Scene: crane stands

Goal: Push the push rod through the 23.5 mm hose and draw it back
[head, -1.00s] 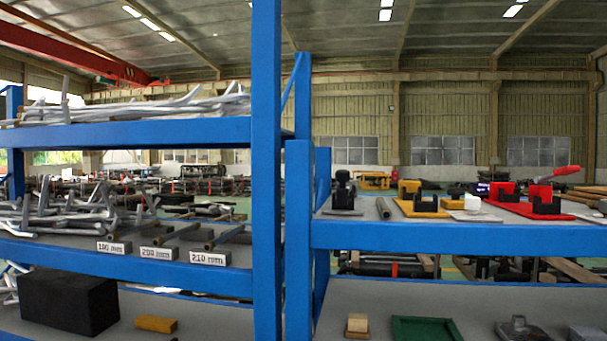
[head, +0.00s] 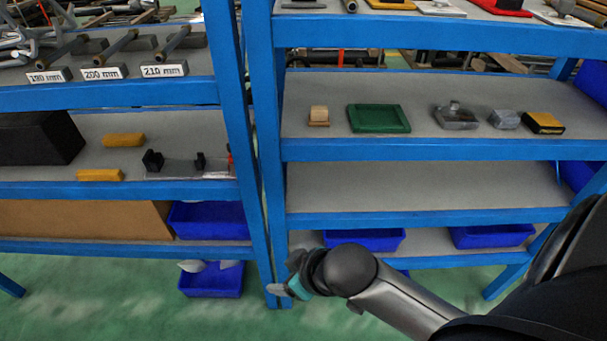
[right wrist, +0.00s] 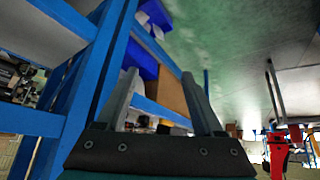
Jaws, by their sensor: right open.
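My right gripper (head: 290,284) hangs low in front of the blue shelf posts in the head view, away from all the shelf goods. In the right wrist view its two fingers (right wrist: 161,76) stand apart with nothing between them. My left gripper is not in view. Several rods (head: 120,48) lie on the upper left shelf behind labels for 190, 200 and 210 mm. A short grey rod (head: 350,6) shows at the top edge on the right rack. I cannot tell which piece is the push rod, and I cannot make out a 23.5 mm hose.
The right rack's middle shelf holds a wooden block (head: 318,115), a green tray (head: 406,128) and a yellow-black block (head: 543,123). The left rack holds a black box (head: 40,138) and yellow blocks (head: 123,140). Blue bins (head: 212,280) sit low.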

